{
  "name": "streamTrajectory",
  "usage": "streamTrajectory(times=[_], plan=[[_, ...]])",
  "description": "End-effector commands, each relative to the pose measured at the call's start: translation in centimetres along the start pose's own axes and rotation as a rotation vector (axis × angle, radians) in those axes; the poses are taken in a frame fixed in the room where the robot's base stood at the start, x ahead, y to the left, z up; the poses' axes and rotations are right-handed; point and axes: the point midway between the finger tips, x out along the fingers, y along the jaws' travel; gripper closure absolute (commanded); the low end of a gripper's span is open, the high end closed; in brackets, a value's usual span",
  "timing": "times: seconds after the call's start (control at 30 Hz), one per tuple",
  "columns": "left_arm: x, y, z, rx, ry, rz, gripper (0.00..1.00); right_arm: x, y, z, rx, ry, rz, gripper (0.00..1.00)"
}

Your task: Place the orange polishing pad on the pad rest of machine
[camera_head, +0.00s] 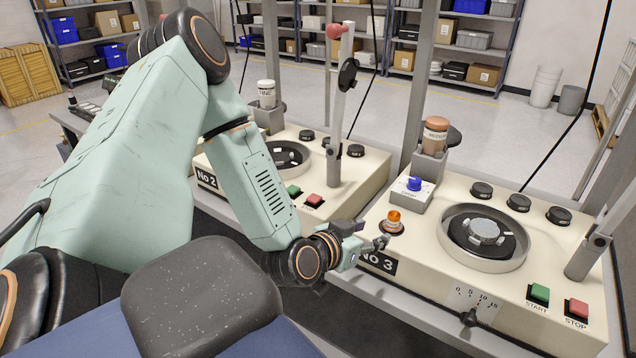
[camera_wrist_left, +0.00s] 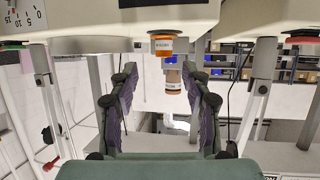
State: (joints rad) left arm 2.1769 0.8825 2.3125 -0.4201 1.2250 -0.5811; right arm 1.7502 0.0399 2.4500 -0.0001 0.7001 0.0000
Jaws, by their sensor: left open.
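An orange domed piece on a flat round orange base (camera_head: 394,217) stands on machine No 3 (camera_head: 378,262), at its left front. I cannot tell whether it is the polishing pad or a lamp. My left gripper (camera_head: 370,243) is open and empty in front of it, low beside the No 3 plate, apart from it. In the left wrist view my open fingers (camera_wrist_left: 160,95) frame empty space, with an orange-rimmed piece (camera_wrist_left: 163,44) beyond. The pad rest cannot be told for sure. My right gripper is out of view.
Machine No 3 carries a round basin (camera_head: 450,252), a blue knob (camera_head: 414,184), an orange-brown jar (camera_head: 436,134), a green button (camera_head: 538,294) and a red button (camera_head: 577,308). A lever (camera_head: 592,243) rises at right.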

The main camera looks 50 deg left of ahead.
Motion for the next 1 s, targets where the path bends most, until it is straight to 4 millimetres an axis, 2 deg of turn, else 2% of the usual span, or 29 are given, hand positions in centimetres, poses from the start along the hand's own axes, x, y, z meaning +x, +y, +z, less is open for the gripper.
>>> streamTrajectory(times=[0.13, 0.27, 0.4, 0.5, 0.6, 0.7, 0.83, 1.0], plan=[[-1.2, 3.5, 5.7, 0.006, -0.21, 0.08, 0.52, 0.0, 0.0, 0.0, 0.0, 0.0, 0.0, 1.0], [-4.2, 6.7, 12.7, 0.002, -0.473, 0.131, 0.52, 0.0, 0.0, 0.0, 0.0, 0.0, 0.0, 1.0], [-9.3, 8.7, 19.6, 0.003, -0.754, 0.133, 0.52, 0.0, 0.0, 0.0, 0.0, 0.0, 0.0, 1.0], [-13.4, 9.3, 23.5, 0.012, -0.933, 0.107, 0.52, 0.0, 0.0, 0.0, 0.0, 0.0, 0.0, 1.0], [-17.0, 9.4, 26.1, 0.023, -1.068, 0.071, 0.52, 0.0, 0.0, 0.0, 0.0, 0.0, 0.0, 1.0], [-19.4, 9.3, 27.6, 0.033, -1.153, 0.041, 0.52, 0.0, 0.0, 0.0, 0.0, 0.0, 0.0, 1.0], [-20.7, 9.2, 28.2, 0.037, -1.196, 0.02, 0.52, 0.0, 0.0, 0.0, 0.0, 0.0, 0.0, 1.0], [-20.7, 9.1, 28.3, 0.035, -1.199, 0.018, 0.52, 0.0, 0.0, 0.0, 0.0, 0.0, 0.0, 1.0]])
